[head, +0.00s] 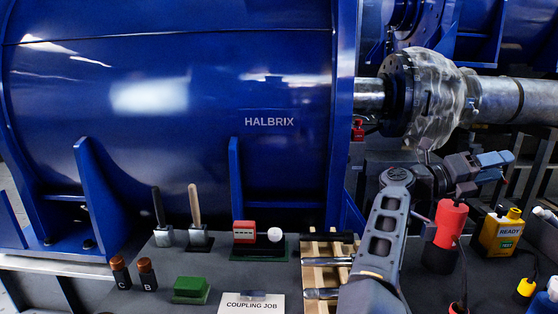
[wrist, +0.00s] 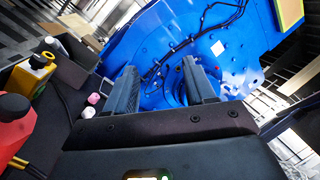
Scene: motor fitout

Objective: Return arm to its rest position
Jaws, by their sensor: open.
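My arm (head: 388,225) reaches up from the bench on the right side of the head view. My gripper (head: 496,158) is at its end, pointing right, in front of and below the shaft. In the wrist view, my gripper (wrist: 163,84) shows two dark fingers spread apart with nothing between them. Beyond the fingers is blue machinery with black cables (wrist: 190,45). A coupling in clear, crinkled wrap (head: 432,98) sits on the steel shaft (head: 510,99), above my gripper and apart from it.
A large blue HALBRIX motor (head: 170,110) fills the left. The dark bench holds a red tool (head: 451,222), a yellow READY tester (head: 500,235), a wooden rack (head: 312,275), a green block (head: 191,289), brushes (head: 195,215) and a COUPLING JOB card (head: 251,304).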

